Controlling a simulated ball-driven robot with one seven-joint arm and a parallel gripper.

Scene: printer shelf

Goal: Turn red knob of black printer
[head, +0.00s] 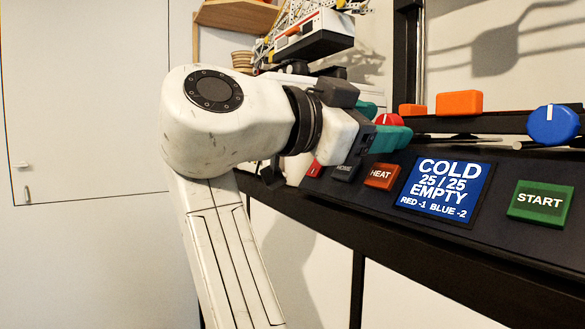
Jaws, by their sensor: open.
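The black printer panel (470,228) runs across the right of the head view. The red knob (390,119) shows between the teal fingers of my gripper (382,124). One finger is above and left of it, the other in front and below, hiding its lower part. My gripper is open around the knob; I cannot tell whether either finger touches it. My arm reaches in from the lower left.
A blue knob (553,125) with a white mark sits at the right. The display (446,188) reads "COLD 25/25 EMPTY RED -1 BLUE -2". HEAT (382,176) and green START (540,202) buttons flank it. Orange blocks (459,102) stand behind. A white door fills the left.

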